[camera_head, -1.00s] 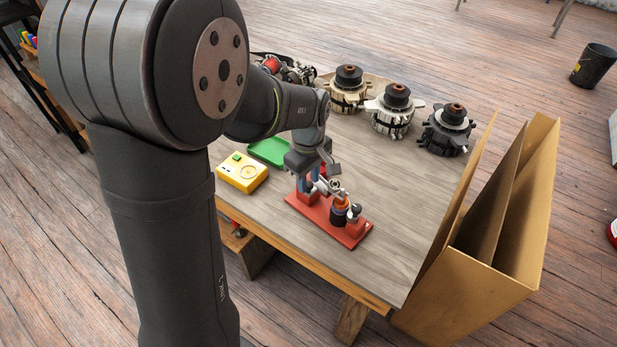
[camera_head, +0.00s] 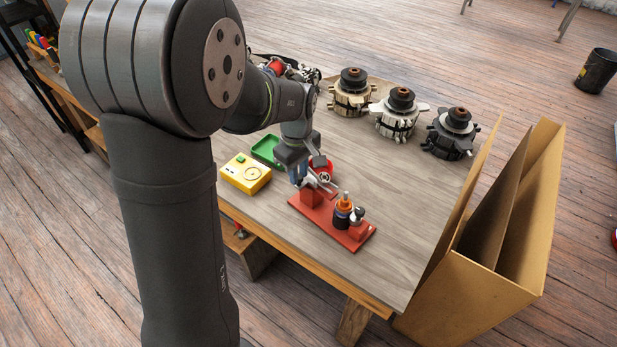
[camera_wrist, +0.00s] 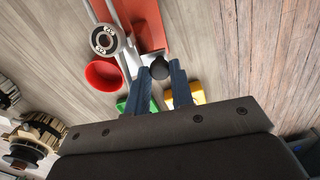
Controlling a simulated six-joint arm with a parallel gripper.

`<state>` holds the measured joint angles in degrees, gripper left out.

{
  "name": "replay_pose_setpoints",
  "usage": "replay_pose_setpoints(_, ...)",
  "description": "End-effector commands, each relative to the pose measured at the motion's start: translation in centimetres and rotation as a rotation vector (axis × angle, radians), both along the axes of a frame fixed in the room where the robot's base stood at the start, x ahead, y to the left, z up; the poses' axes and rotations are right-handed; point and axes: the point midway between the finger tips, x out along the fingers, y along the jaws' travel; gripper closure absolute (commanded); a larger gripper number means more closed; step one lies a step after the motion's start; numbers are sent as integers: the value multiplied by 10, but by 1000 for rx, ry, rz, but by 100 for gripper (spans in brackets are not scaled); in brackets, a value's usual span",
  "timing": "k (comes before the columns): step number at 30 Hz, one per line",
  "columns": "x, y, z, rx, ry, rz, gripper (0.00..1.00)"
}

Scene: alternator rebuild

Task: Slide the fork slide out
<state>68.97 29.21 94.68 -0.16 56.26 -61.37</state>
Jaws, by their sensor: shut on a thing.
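My gripper (camera_head: 300,182) has its blue fingers (camera_wrist: 160,88) shut on a black knob (camera_wrist: 159,67). The knob sits at the near end of the metal fork slide (camera_wrist: 127,50), in the wrist view. A silver ring with a dark centre (camera_wrist: 107,39) lies on or against the slide; it also shows in the head view (camera_head: 325,178). The red base (camera_head: 325,222) carries a red block near my gripper. An orange-topped black cylinder (camera_head: 343,211) stands upright at its other end, apart from the slide. My gripper partly hides the slide in the head view.
A red bowl (camera_wrist: 101,75) is close beside the slide. A yellow box (camera_head: 246,174) and a green tray (camera_head: 268,151) lie left of the base. Several alternators (camera_head: 401,112) stand at the back. The tabletop right of the base is clear.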

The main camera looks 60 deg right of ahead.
Motion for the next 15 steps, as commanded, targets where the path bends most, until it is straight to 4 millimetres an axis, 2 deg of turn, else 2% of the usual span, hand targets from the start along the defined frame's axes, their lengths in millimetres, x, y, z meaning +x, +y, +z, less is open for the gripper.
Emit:
replay_pose_setpoints(8,5,-1,1,-5,-6,-2,100)
replay_pose_setpoints(9,5,-1,1,-5,-6,-2,73)
replay_pose_setpoints(10,5,-1,1,-5,-6,-2,70)
replay_pose_setpoints(15,4,-1,1,-4,-5,-2,70)
